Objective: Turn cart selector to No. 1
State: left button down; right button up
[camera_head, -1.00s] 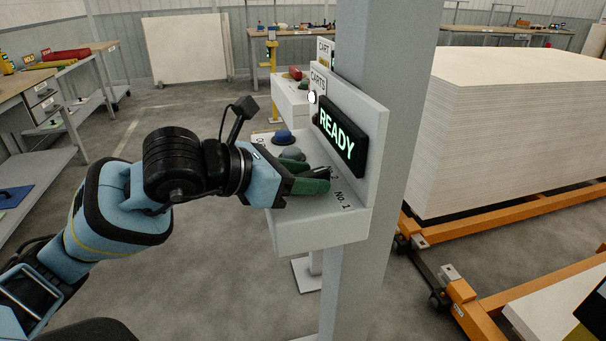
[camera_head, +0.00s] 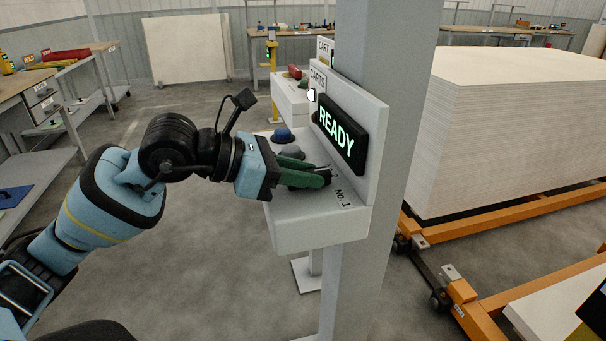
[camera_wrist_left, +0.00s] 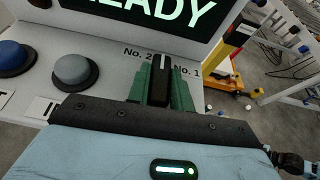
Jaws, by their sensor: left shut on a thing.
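The cart selector (camera_wrist_left: 160,82) is a black knob with a white line, between the labels No. 2 and No. 1 in the left wrist view. Its white line points up, between the two labels. My left gripper (camera_head: 325,177) has green fingers, one on each side of the knob, and is shut on it. The gripper also shows in the left wrist view (camera_wrist_left: 161,92). The knob is mostly hidden by the fingers in the head view. The pale control box (camera_head: 318,232) carries a READY display (camera_head: 338,133). My right gripper is not in view.
A blue button (camera_head: 283,135) and a grey button (camera_head: 291,153) sit on the box beside my gripper. A grey post (camera_head: 385,120) stands right behind the box. A large board stack (camera_head: 510,130) rests on orange carts at the right. Open floor lies to the left.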

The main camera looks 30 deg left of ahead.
pick_arm(q)
jog(key=m+g+h, duration=0.2)
jog(key=shift+w+a+r+m, duration=0.1)
jog(key=shift+m, duration=0.2)
jog(key=m+g+h, duration=0.2)
jog(key=m+g, duration=0.2)
jog(key=shift+w+p, duration=0.1)
jog(key=shift+p, duration=0.2)
jog(key=shift+m+g+h, duration=0.3)
jog(key=shift+m+g, duration=1.1)
jog(key=shift+g, duration=0.4)
jog(key=c, duration=1.2)
grip_release()
jog(key=shift+c, duration=0.2)
jog(key=shift+a, duration=0.1)
jog(key=shift+w+v, duration=0.2)
jog(key=shift+v, duration=3.55)
jog(key=shift+s, duration=0.15)
